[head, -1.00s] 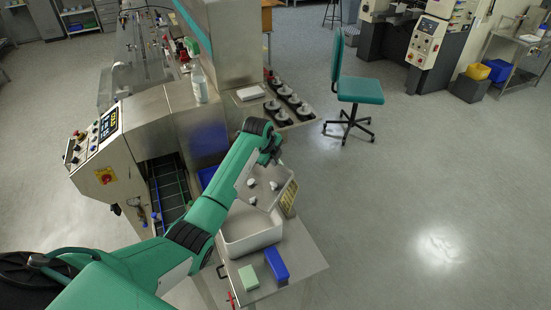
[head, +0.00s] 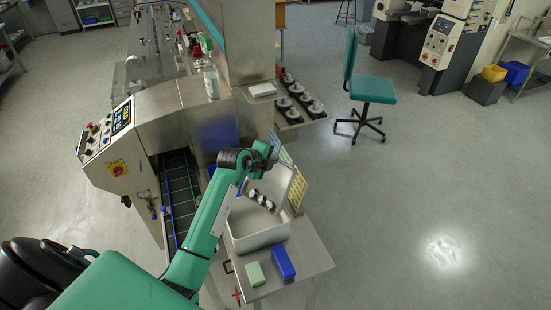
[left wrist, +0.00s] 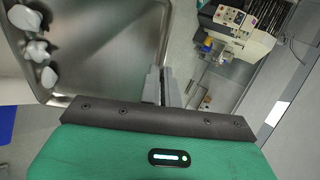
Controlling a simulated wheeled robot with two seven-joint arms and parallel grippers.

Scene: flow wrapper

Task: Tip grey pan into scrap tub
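The grey pan (head: 283,184) is held tilted over the scrap tub, its lower edge toward the tub. Several whitish scraps (head: 261,200) lie bunched along the pan's low side. The pan also shows in the left wrist view (left wrist: 110,42), with the scraps (left wrist: 35,45) at its left side. My left gripper (head: 270,152) is at the pan's upper edge, and its fingers (left wrist: 162,78) appear shut on the rim. The scrap tub (head: 260,242), a pale open box, stands on the steel table below the pan; much of its inside is hidden. My right gripper is out of view.
A blue box (head: 284,262) and a light green block (head: 255,274) sit on the table (head: 312,259) before the tub. A yellow panel (head: 299,190) stands behind the pan. The wrapper's conveyor (head: 180,195) is at left. A green chair (head: 372,88) stands back right.

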